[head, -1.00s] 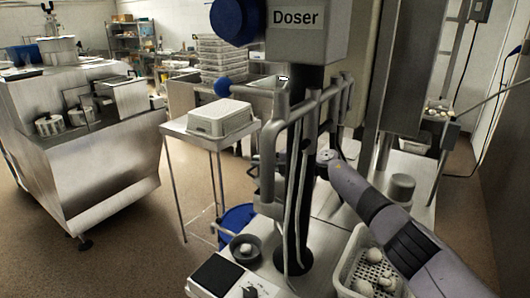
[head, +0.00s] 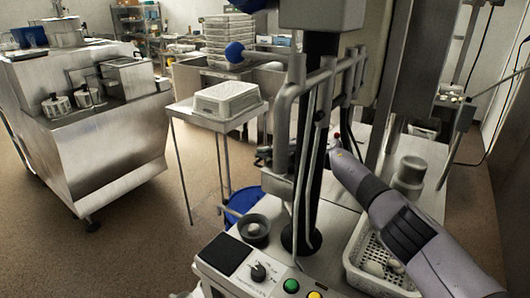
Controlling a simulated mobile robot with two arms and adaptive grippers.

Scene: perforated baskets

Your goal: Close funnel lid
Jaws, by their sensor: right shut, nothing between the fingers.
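The doser machine stands in the middle, with its grey housing (head: 322,12) cut off by the top edge. I cannot make out a funnel or its lid. A bar with a blue ball knob (head: 235,52) sticks out to the left of the machine. My right arm comes in from the right and passes behind the machine's pipes. What seems to be my right gripper (head: 264,157) shows as a small dark shape left of the pipes, largely hidden, shut and empty. My left gripper is not in view.
A control panel (head: 240,276) with a knob and buttons is at the front. A dark bowl (head: 254,232) stands behind it. A white perforated basket (head: 352,262) with pale items is under my arm. A small table (head: 195,108) carries an upturned basket (head: 226,100). A steel machine (head: 90,130) stands left.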

